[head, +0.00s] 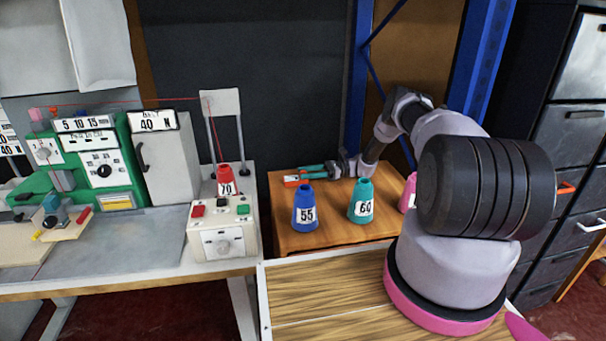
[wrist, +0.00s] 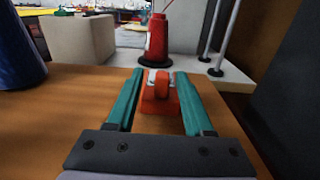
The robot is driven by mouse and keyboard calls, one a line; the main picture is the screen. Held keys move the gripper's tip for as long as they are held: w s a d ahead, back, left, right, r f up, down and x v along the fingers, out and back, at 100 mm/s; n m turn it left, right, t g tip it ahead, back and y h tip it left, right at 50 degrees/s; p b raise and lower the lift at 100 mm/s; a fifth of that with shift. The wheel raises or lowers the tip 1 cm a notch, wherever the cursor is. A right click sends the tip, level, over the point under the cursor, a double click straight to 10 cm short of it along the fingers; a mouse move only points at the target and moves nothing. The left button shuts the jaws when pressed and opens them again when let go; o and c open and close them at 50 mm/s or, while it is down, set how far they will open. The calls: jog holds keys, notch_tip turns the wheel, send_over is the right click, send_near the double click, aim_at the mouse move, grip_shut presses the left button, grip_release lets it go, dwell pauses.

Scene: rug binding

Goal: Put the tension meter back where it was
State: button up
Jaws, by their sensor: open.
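The orange-red tension meter (head: 291,182) lies on the small wooden table (head: 290,241), at its back left. In the wrist view the meter (wrist: 158,103) is a small block with a rounded raised part and a bit of bright metal at its far end. My gripper (head: 300,173) reaches in low from the right, with its teal fingers pointing left. In the wrist view my gripper (wrist: 159,76) is open, with one finger on each side of the meter. A gap shows between the meter and the right finger; whether the left finger touches is unclear.
A blue cone (head: 305,214) marked 55 and a teal cone (head: 362,207) marked 60 stand in front of my gripper. A pink cone (head: 409,194) is partly hidden by my arm. A red cone (head: 225,180) and a control box (head: 222,236) stand on the left bench.

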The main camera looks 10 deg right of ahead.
jog(key=d, duration=1)
jog(key=shift+w+d, duration=0.1)
jog(key=shift+d, duration=0.2)
jog(key=a+r+n+g+h, duration=0.1)
jog(key=a+r+n+h, duration=0.15)
jog(key=r, duration=0.75)
jog(key=a+r+n+g+h, duration=0.1)
jog(key=a+r+n+h, duration=0.15)
jog(key=r, duration=0.75)
jog(key=s+a+r+n+t+h, duration=0.1)
jog(key=s+r+n+h, duration=0.15)
jog(key=s+r, duration=0.4)
jog(key=s+a+r+n+h, duration=0.1)
jog(key=s+a+r+h, duration=0.15)
jog(key=r, duration=0.75)
jog(key=s+r+n+t+h, duration=0.35)
jog(key=s+r, duration=0.75)
jog(key=s, duration=0.4)
jog(key=s+d+n+t+h, duration=0.1)
jog(key=s+t, duration=0.3)
jog(key=s, duration=1.2)
jog(key=shift+d+r+n+t+h, duration=0.4)
jog(key=shift+d+h, duration=0.15)
jog(key=shift+h, duration=0.2)
jog(key=shift+s, duration=0.1)
